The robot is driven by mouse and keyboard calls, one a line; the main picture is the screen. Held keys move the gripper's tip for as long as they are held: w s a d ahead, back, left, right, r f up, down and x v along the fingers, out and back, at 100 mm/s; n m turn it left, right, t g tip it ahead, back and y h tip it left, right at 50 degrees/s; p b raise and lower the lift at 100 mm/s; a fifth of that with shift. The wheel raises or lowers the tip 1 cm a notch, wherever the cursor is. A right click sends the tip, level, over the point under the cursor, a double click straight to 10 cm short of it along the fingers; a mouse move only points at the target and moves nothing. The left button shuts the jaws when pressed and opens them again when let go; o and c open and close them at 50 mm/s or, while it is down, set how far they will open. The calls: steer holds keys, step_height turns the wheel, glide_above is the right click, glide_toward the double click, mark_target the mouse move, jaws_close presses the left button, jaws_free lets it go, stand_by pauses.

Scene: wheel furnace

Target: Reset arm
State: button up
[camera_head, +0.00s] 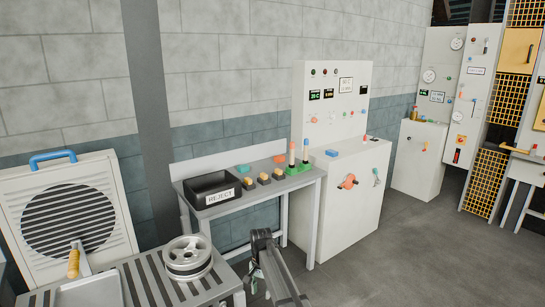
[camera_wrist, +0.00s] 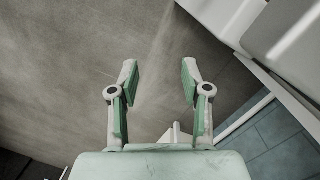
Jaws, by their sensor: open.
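My gripper (camera_wrist: 160,82) shows in the wrist view with its two green-padded fingers spread apart. Nothing is between them, and bare grey floor (camera_wrist: 90,70) lies beyond. In the head view a dark part of my arm rises at the bottom centre, in front of the small table and right of the metal wheel (camera_head: 187,257). The wheel lies flat on a slatted bench (camera_head: 150,285). My gripper is apart from the wheel and holds nothing.
A grey table (camera_head: 245,195) carries a black REJECT bin (camera_head: 212,189), several small blocks and a green stand (camera_head: 298,168). A white control cabinet (camera_head: 335,215) stands right of it. A louvred white unit (camera_head: 70,215) is at left. Floor at right is clear.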

steer(key=s+d+f+n+g, duration=0.1)
steer(key=s+d+f, duration=0.6)
steer(key=s+f, duration=0.45)
steer(key=s+d+f+n+g, duration=0.1)
steer(key=s+d+f, duration=0.6)
steer(key=s+f, duration=0.4)
steer(key=s+d+f+n+g, duration=0.1)
steer(key=s+d+f, duration=0.1)
steer(key=s, duration=0.9)
steer(key=s+d+f+n+g, duration=0.1)
steer(key=s+d+f, duration=0.1)
steer(key=s, duration=0.9)
steer(key=s+d+f+g, duration=0.1)
steer(key=s+d, duration=0.3)
steer(key=s, duration=0.7)
steer(key=shift+s+f+n, duration=0.15)
steer(key=shift+f+n, duration=0.25)
steer(key=shift+f, duration=0.1)
